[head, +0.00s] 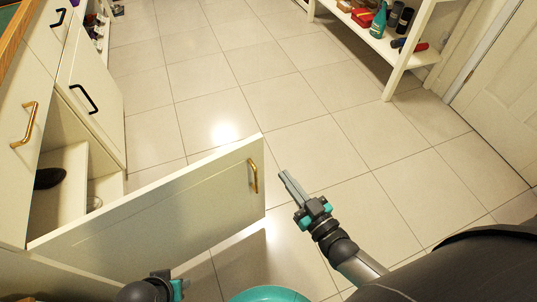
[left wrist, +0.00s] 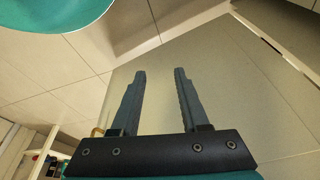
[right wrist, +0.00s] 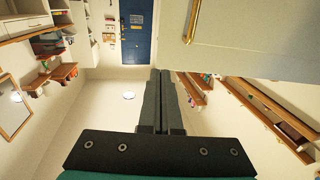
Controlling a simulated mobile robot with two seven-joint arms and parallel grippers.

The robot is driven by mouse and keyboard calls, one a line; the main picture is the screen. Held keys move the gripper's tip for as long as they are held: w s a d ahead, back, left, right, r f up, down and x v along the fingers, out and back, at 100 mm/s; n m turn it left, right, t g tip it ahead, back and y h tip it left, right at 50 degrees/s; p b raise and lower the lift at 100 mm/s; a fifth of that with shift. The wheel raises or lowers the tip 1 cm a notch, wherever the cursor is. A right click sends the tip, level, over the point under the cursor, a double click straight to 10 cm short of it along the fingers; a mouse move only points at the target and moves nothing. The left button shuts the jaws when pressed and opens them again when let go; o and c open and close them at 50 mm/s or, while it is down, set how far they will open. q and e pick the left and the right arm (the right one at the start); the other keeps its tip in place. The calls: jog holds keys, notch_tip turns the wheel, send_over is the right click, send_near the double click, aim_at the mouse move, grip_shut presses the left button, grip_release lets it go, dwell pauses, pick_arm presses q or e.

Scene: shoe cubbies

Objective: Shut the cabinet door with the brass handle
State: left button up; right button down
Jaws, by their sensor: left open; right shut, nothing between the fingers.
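The white cabinet door (head: 160,205) stands wide open, sticking out from the cabinet across the floor. Its brass handle (head: 253,176) is near the free edge and also shows in the right wrist view (right wrist: 192,22). My right gripper (head: 284,175) is shut and empty, just right of the door's free edge and apart from the handle. In the right wrist view its fingers (right wrist: 160,72) lie close below the door's edge. My left gripper is mostly out of the head view at the bottom; in the left wrist view its fingers (left wrist: 160,72) are open and empty, facing the door panel (left wrist: 215,75).
The open cabinet compartment (head: 72,160) holds a dark shoe (head: 48,178) on a shelf. A drawer above it has another brass handle (head: 25,125); a neighbouring door has a black handle (head: 84,98). A white shelf rack (head: 395,75) stands at upper right. The tiled floor between is clear.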

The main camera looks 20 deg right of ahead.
aim_at(262, 146)
jog(key=b+x, duration=0.2)
jog(key=x, duration=0.6)
jog(key=shift+f, duration=0.1)
pick_arm(q)
notch_tip(262, 146, up, 7)
jog(key=w+t, duration=0.1)
jog(key=shift+w+b, duration=0.25)
jog(key=shift+b, duration=0.2)
pick_arm(e)
jog(key=shift+w+a, duration=0.15)
jog(key=shift+w, duration=0.55)
pick_arm(q)
jog(key=shift+d+f, duration=0.1)
